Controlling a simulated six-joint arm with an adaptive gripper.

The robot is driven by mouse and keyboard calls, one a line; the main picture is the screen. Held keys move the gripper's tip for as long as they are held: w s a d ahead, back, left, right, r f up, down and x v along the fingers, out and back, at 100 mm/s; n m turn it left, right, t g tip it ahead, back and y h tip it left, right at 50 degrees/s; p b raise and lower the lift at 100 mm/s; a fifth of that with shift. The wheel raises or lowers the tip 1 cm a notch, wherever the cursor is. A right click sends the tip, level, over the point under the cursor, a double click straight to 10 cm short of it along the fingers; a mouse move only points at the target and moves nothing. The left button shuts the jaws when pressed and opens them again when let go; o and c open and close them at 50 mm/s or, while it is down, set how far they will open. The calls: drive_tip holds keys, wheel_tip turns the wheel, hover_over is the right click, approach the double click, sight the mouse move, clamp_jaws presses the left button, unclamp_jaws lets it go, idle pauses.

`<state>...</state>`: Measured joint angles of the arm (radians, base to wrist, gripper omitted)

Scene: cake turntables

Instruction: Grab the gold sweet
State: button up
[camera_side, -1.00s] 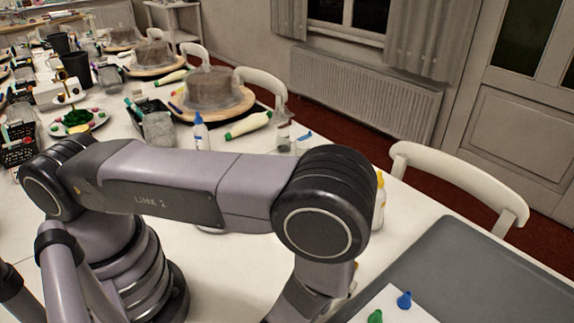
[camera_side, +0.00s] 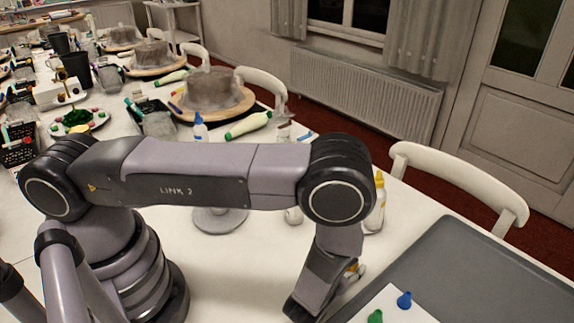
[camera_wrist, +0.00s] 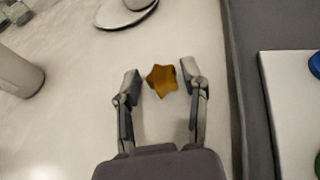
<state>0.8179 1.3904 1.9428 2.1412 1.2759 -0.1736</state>
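The gold sweet (camera_wrist: 161,80) is a small star shape on the white table in the wrist view. My gripper (camera_wrist: 161,77) is open, with one finger on the left and one on the right of the sweet. There are visible gaps between the sweet and both fingers. How high the fingertips are above the table is hard to tell. In the side view my arm hides most of the gripper and its fingertips do not show clearly.
A grey mat (camera_side: 480,275) lies to the right, with a white sheet (camera_side: 392,303) bearing a blue piece (camera_side: 404,300) and a green piece (camera_side: 375,317). A bottle (camera_side: 375,212) stands behind my wrist. A round stand (camera_side: 220,222) is behind my arm. Cake turntables crowd the far table.

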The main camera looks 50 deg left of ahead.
drive_tip(key=c, duration=0.4)
drive_tip(key=shift+r, duration=0.1)
